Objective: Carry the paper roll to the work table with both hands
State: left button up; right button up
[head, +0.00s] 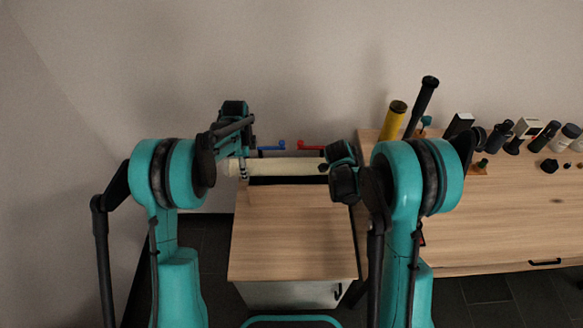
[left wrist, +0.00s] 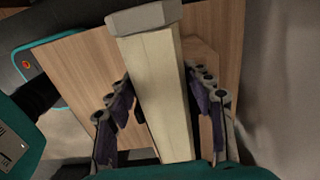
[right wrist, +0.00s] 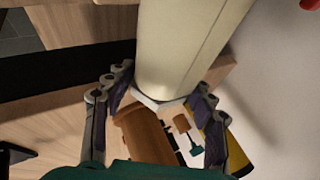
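The paper roll (head: 285,167) is a long cream bar lying level from left to right above the far end of the small wooden cabinet. My left gripper (head: 242,168) is at its left end. In the left wrist view the roll (left wrist: 160,85) runs between the two fingers, which lie close along both sides. My right gripper (head: 330,172) is at its right end. In the right wrist view the roll (right wrist: 180,45) sits between the fingertips, its end face near them. Both grippers look shut on the roll. Whether it still touches its support is hidden. The work table (head: 515,215) stands at right.
The small cabinet (head: 290,235) has a bare front top, with a dark strip (head: 290,181) under the roll. A blue peg (head: 270,147) and a red peg (head: 312,146) stand behind. A yellow cylinder (head: 393,119) and several small items crowd the work table's back; its front is clear.

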pick_arm(q)
grip_shut()
pick_arm(e)
grip_shut()
pick_arm(q)
jog(key=shift+r, duration=0.2)
pick_arm(e)
jog(key=shift+r, duration=0.2)
